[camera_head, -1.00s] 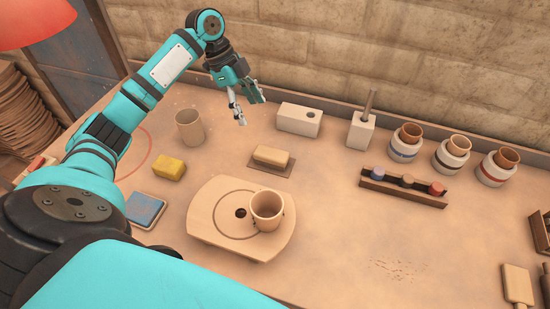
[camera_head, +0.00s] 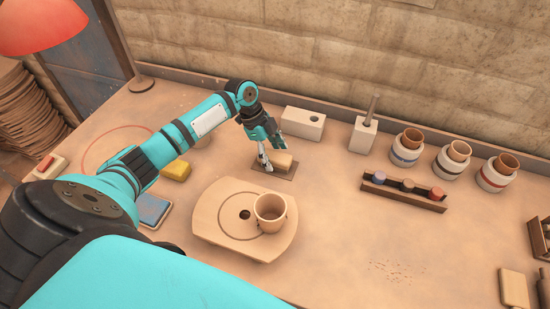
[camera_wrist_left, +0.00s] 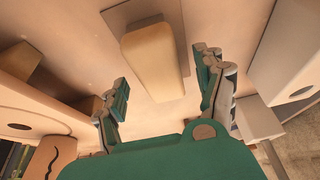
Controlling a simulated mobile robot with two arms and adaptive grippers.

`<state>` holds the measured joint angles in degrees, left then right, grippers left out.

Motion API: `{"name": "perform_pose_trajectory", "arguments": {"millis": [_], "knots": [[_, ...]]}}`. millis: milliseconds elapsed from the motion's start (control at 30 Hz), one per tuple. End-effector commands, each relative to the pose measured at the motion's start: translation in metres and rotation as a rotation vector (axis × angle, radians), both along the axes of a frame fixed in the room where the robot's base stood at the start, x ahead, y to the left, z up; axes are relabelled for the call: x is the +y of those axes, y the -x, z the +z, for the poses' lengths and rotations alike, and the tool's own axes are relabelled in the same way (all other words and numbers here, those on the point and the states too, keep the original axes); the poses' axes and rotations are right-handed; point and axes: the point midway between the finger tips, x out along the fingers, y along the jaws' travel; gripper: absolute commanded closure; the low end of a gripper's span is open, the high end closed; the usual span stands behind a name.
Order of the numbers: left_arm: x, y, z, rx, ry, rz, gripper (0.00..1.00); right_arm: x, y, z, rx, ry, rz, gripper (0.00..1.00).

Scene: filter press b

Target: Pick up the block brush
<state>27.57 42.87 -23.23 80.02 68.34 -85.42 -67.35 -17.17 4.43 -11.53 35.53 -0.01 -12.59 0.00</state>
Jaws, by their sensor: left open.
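The block brush, seen as a tan rounded block (camera_head: 283,162), lies on a thin brown mat (camera_head: 287,176) behind the round board. My left gripper (camera_head: 273,157) is over its left end, and its fingers partly hide the block in the head view. In the left wrist view the block (camera_wrist_left: 153,60) lies ahead, between the lines of the two open fingers of the left gripper (camera_wrist_left: 163,84), apart from both. The brown mat (camera_wrist_left: 122,14) shows beneath it there. My right gripper is not in view.
A round-centred board (camera_head: 205,222) with a cup (camera_head: 270,209) stands in front. A pale block with a hole (camera_head: 302,122) and a holder with a handle (camera_head: 361,136) stand behind. A yellow sponge (camera_head: 177,171) is left.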

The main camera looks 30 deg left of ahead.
Motion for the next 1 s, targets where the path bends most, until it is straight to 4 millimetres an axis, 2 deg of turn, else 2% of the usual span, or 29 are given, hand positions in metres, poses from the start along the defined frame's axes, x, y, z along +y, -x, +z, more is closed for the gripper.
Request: {"name": "perform_pose_trajectory", "arguments": {"millis": [200, 1000], "knots": [[-0.006, -0.002, -0.015, -0.001, 0.0, 0.0, 0.29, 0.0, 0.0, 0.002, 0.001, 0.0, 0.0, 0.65], [-0.006, -0.001, -0.02, 0.0, 0.0, 0.0, 0.29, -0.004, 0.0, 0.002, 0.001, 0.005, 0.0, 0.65]]}}
